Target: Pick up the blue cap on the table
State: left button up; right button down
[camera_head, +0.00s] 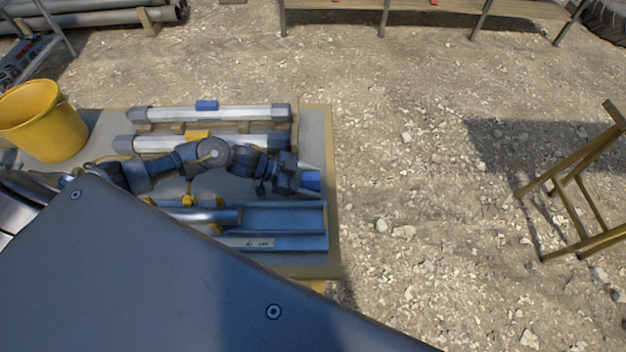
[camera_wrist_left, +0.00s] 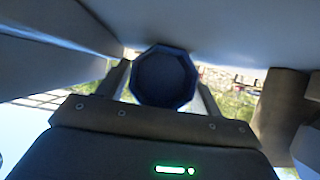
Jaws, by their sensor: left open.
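The blue cap (camera_head: 311,181) is at the right end of the table (camera_head: 318,150) in the head view, partly hidden by my left gripper (camera_head: 309,180). In the left wrist view the cap (camera_wrist_left: 164,78) shows as a dark blue octagonal ring between the two fingers of my left gripper (camera_wrist_left: 165,85). The gripper is open, with one finger on each side of the cap. I cannot tell whether the fingers touch it. My right gripper is in neither view.
Two grey tubes (camera_head: 225,114) with blue and yellow clips lie along the table's back. A blue tray (camera_head: 285,217) lies in front of the gripper. A yellow bucket (camera_head: 45,120) stands at left. A yellow trestle (camera_head: 578,195) stands at right; gravel between is open.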

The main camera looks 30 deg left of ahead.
aim_at(316, 175)
pick_arm(q)
jog(key=shift+c, duration=0.3)
jog(key=c, duration=0.7)
jog(key=shift+r, duration=0.15)
jog(key=shift+r, duration=0.3)
jog(key=shift+a+r+b, duration=0.2)
jog(key=shift+r+b, duration=0.55)
jog(key=shift+r, duration=0.45)
jog(key=shift+w+a+r+b, duration=0.7)
jog(key=shift+a+r, duration=0.9)
jog(key=shift+a, duration=0.6)
jog(key=shift+w+a+r+b, duration=0.45)
jog(key=shift+a+r+b, duration=0.3)
jog(key=shift+a+r, duration=1.2)
jog(key=shift+w+a+r+b, duration=0.7)
jog(key=shift+a+r, duration=0.6)
jog(key=shift+a, duration=1.15)
